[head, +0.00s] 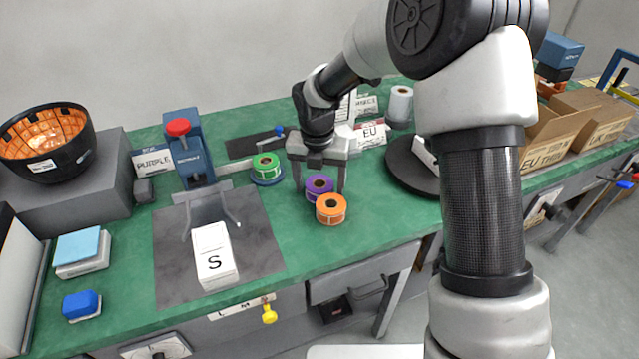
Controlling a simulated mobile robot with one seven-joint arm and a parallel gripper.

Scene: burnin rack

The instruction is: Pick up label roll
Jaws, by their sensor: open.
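Three label rolls are on the green table. The purple roll (319,186) lies under my gripper, between its fingers as seen here. The orange roll (331,209) lies just in front of it, nearer the table's front edge. The green roll (266,167) sits on a blue round base to the left. My gripper (319,187) points down and is open, with one finger on each side of the purple roll in this view. I cannot tell how high the fingertips are above the table. A "PURPLE" sign (154,161) stands at the left.
A blue press with a red knob (178,128) stands left, behind a grey mat (262,250) with a white "S" box (213,255). A black turntable (403,165) is to the right, partly behind my arm. Open cartons (556,135) stand far right.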

